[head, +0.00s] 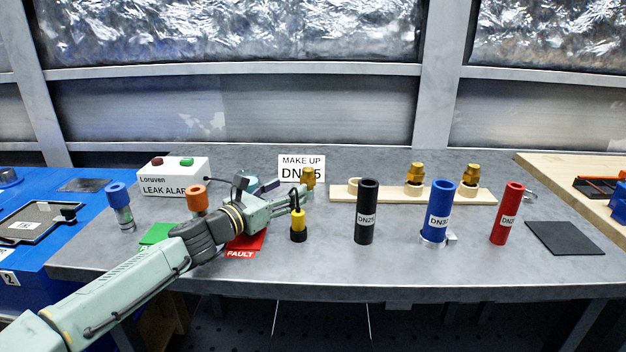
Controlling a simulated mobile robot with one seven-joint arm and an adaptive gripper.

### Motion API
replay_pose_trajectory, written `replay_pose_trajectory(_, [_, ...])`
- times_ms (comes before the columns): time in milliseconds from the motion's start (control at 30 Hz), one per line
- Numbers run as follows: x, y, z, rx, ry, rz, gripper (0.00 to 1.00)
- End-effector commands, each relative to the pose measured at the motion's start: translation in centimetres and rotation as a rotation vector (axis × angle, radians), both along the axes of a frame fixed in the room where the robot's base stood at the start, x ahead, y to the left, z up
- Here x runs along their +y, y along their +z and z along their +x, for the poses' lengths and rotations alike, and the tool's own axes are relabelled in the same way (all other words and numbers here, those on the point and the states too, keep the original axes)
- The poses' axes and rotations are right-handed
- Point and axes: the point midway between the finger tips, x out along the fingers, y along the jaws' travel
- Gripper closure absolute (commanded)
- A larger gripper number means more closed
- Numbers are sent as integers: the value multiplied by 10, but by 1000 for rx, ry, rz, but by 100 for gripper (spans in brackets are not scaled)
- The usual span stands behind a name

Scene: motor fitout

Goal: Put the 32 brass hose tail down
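My gripper (300,193) reaches in from the left above the grey bench. A brass hose tail (308,177) stands upright at its fingertips, and the fingers look closed around its lower part. Its size mark cannot be read. A pale wooden rack (385,193) lies to the right of my gripper. Its left seat (354,184) holds no brass piece. Two other brass hose tails, a middle one (414,174) and a right one (471,174), stand upright in it.
Black (366,222), blue (440,199) and red (512,200) hoses stand in front of the rack. A dark mat (564,238) lies bare at right.

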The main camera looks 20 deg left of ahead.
Motion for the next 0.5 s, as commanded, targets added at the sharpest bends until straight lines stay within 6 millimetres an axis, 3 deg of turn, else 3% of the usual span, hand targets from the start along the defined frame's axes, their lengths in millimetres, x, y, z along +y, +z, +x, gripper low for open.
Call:
replay_pose_trajectory(133, [-10,2,24,1,-3,-2,40])
replay_pose_trajectory(367, [-15,3,42,2,-1,-2,40])
replay_pose_trajectory(500, [-20,11,62,2,-4,0,40])
